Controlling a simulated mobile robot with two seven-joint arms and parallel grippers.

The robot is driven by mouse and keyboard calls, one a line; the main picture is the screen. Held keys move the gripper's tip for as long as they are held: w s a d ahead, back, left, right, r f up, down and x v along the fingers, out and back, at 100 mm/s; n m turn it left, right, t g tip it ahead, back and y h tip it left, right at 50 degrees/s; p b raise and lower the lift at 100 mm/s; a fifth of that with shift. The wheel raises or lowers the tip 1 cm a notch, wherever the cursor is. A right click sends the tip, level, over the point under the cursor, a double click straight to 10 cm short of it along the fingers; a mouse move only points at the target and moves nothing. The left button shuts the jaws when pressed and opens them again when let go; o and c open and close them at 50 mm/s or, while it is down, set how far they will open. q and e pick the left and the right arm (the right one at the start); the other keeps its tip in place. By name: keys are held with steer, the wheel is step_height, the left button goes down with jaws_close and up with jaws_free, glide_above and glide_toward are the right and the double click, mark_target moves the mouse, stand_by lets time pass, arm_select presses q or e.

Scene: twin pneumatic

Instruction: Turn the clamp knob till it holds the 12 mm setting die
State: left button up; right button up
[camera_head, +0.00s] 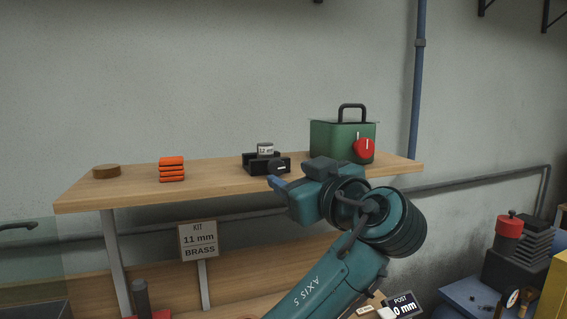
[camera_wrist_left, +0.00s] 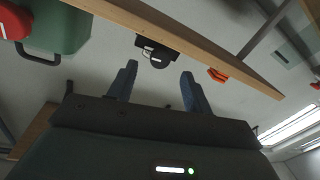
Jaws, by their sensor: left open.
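The small black clamp (camera_head: 253,167) sits on the wooden shelf, with the light grey 12 mm die (camera_head: 265,148) upright in it. The dark round clamp knob (camera_head: 277,167) is on its front and carries a white mark. In the left wrist view the knob (camera_wrist_left: 160,61) shows beyond the gap between my fingers. My left gripper (camera_head: 273,181) is open and empty, just in front of and below the knob. Its two blue fingers (camera_wrist_left: 159,70) stand apart and do not visibly touch the knob. The die is not clear in the wrist view. My right gripper is not in view.
The wooden shelf (camera_head: 215,174) also bears a green box (camera_head: 335,138) with a red knob at right, stacked orange pieces (camera_head: 172,170) and a brown disc (camera_head: 106,171) at left. A sign (camera_head: 198,242) reading "KIT 11 mm BRASS" stands below. Shelf between orange pieces and clamp is clear.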

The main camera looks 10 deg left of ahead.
mark_target(279, 168)
arm_select(q)
steer(key=shift+p+x, duration=0.4)
steer(key=shift+x, duration=1.7)
steer(key=shift+c, duration=0.2)
